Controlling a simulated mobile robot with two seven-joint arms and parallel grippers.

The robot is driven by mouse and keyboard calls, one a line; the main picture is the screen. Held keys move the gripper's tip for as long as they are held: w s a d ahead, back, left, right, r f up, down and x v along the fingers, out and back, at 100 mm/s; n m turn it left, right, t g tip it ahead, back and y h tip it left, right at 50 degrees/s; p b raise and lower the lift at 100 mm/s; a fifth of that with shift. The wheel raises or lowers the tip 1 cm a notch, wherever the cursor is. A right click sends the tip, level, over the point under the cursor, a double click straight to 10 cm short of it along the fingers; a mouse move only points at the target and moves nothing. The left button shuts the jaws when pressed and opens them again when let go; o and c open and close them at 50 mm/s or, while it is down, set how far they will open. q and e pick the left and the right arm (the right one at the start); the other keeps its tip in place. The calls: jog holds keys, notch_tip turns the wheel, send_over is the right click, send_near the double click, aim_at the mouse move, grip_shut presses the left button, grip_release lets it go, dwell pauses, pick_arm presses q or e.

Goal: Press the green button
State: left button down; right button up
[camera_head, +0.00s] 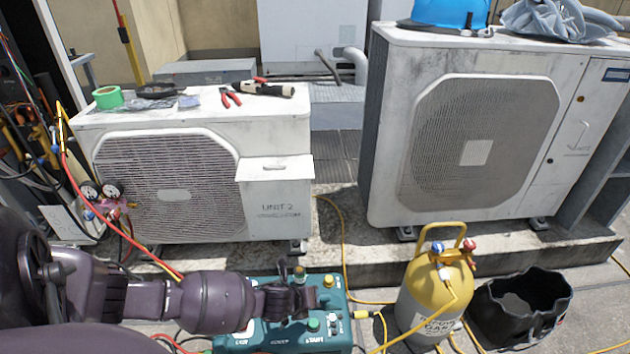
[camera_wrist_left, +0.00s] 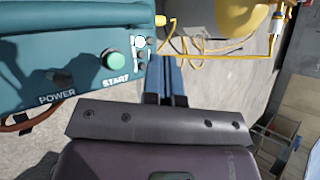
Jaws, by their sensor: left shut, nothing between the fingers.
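The green button (camera_head: 314,324) is a round cap on the front panel of a teal machine (camera_head: 340,343) low in the middle of the head view. In the left wrist view the green button (camera_wrist_left: 114,60) sits above the word START on the teal casing (camera_wrist_left: 60,30). My left gripper (camera_head: 308,299) reaches in from the left over the machine. In the left wrist view its blue fingers (camera_wrist_left: 166,76) are shut and empty, to the right of the green button and apart from it in the picture. My right gripper is not in view.
A dark POWER switch (camera_wrist_left: 62,78) is left of the button. A yellow gas cylinder (camera_head: 436,297) and an open black bag (camera_head: 520,308) stand to the right. Two condenser units (camera_head: 270,222) (camera_head: 385,140) stand behind. Yellow hoses cross the floor.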

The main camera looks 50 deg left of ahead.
pick_arm(q)
jog(key=shift+f, duration=0.15)
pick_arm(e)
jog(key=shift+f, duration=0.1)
pick_arm(q)
jog(key=b, duration=0.5)
send_over(312, 322)
jog(key=f, duration=0.6)
jog(key=shift+s+f, duration=0.35)
jog(key=shift+w+f+b, duration=0.2)
jog(key=shift+f+b, duration=0.45)
jog(key=shift+f, duration=0.25)
jog(key=shift+w, duration=0.1)
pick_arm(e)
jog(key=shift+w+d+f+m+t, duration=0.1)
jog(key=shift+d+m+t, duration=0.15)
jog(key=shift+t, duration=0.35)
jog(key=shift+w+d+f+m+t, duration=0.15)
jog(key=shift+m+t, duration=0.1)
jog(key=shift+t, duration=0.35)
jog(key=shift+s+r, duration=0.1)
pick_arm(q)
jog(key=shift+f, duration=0.1)
jog(key=shift+f, duration=0.4)
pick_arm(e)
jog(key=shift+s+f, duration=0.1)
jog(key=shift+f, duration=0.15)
